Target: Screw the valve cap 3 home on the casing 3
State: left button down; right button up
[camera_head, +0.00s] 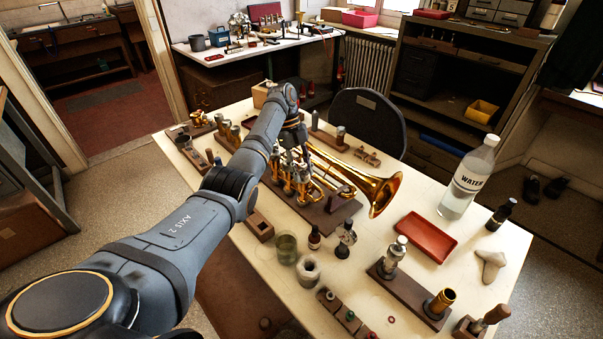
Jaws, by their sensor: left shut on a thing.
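The brass trumpet (375,189) lies on a dark wooden board (333,217) in the middle of the table, its bell to the right. Its upright valve casings (293,174) stand in a cluster on the left part of the horn. My left arm reaches in from the lower left, and my left gripper (297,148) points down at the top of the casings. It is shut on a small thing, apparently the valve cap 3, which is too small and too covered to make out. Casing 3 cannot be told apart from its neighbours. My right gripper is out of view.
A water bottle (468,178), a red tray (426,238) and a wooden stand (409,294) are on the right of the table. Small bottles (314,237) and jars (287,247) stand in front of the horn. Wooden blocks with parts line the left edge.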

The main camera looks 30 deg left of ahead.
pick_arm(q)
jog(key=shift+m+g+b, duration=0.4)
jog(key=shift+m+g, duration=0.1)
jog(key=shift+m, duration=0.6)
